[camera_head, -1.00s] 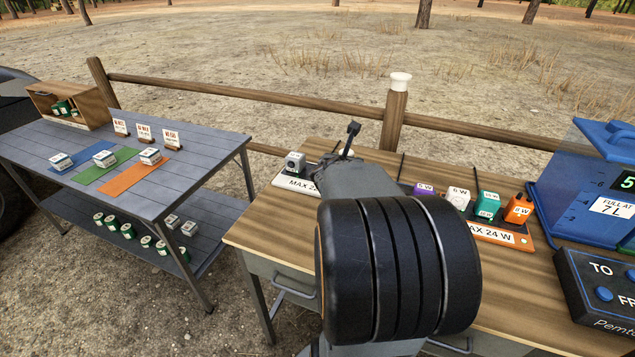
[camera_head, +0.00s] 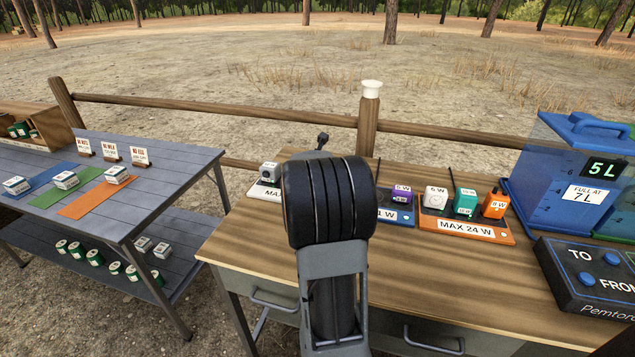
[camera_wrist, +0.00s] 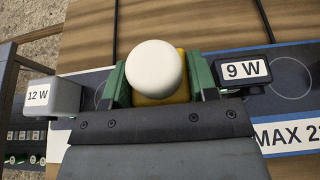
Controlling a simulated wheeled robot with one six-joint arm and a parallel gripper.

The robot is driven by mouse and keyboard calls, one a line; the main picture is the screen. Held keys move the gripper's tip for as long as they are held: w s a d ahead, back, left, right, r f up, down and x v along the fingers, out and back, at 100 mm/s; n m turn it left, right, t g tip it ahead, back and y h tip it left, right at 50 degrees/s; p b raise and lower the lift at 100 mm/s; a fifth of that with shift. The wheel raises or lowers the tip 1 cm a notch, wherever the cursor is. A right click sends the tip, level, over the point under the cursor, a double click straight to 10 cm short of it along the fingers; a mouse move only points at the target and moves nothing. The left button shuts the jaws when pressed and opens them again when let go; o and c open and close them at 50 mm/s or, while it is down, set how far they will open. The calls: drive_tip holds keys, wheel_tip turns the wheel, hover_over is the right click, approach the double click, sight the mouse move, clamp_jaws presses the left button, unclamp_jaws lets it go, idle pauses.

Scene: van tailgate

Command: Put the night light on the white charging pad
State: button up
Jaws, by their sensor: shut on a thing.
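In the wrist view the night light (camera_wrist: 156,68), a white dome on a yellow body, sits between the green fingers of my gripper (camera_wrist: 158,82), which is shut on it. A grey 12 W block (camera_wrist: 52,97) is on the left and a black 9 W block (camera_wrist: 245,70) on the right, both close to the fingers. I cannot tell whether the night light touches the pad. In the head view my arm hides the gripper, the night light and most of the pad (camera_head: 263,190).
Right of my arm are a blue pad (camera_head: 394,215) and an orange "MAX 24 W" pad (camera_head: 465,229) with several blocks. A blue tank (camera_head: 560,175) and a button box (camera_head: 590,277) stand farther right. The wooden table front (camera_head: 430,270) is clear. A grey table (camera_head: 180,170) stands left.

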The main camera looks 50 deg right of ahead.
drive_tip(key=shift+w+f, duration=0.25)
drive_tip(key=shift+f, duration=0.05)
drive_tip(key=f, duration=0.1)
drive_tip(key=f+b, duration=0.1)
drive_tip(key=f, duration=0.1)
drive_tip(key=shift+w+d+f, duration=0.1)
drive_tip(key=shift+w+d, duration=0.1)
drive_tip(key=shift+w, duration=0.15)
drive_tip(key=shift+f, duration=0.3)
drive_tip(key=shift+f+b, duration=0.15)
drive_tip(key=shift+b, duration=0.25)
drive_tip(key=shift+f, duration=0.1)
drive_tip(key=o, duration=1)
drive_tip(key=shift+c, duration=0.2)
